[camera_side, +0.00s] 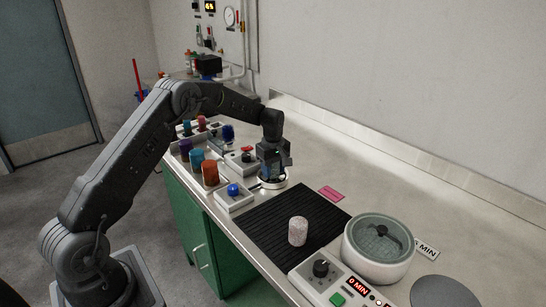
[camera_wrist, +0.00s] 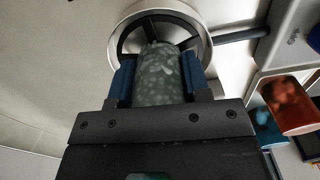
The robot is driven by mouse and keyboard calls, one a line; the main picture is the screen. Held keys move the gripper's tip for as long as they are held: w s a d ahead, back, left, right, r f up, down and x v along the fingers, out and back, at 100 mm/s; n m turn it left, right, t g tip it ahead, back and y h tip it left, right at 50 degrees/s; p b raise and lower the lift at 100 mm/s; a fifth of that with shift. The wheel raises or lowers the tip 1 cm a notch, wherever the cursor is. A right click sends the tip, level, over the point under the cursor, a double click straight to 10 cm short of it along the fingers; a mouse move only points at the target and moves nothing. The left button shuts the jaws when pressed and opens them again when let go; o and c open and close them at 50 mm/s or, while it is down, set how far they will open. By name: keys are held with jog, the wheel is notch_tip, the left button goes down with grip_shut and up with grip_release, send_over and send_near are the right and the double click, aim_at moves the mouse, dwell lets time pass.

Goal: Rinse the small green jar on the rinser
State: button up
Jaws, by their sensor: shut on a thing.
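My gripper (camera_side: 272,165) is over the rinser (camera_side: 273,184), a round white-rimmed fixture on the counter. In the wrist view, my blue-fingered gripper (camera_wrist: 159,68) is shut on the small green jar (camera_wrist: 161,82), which is pale green with light speckles. The jar's far end lies in front of the rinser's dark spokes, inside its white ring (camera_wrist: 207,48). I cannot tell whether it touches them or which end of the jar faces them. In the side view my gripper mostly hides the jar.
A pale speckled jar (camera_side: 298,232) stands on a black ribbed mat (camera_side: 268,222). A lidded round dryer (camera_side: 379,250) and a control panel (camera_side: 335,284) stand at the front right. A blue-button box (camera_side: 234,195) and an orange jar (camera_side: 210,173) are left of the rinser.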

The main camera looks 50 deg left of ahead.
jog(key=shift+r, duration=1.95)
jog(key=shift+r, duration=0.1)
jog(key=shift+r, duration=1.3)
jog(key=shift+s, duration=0.1)
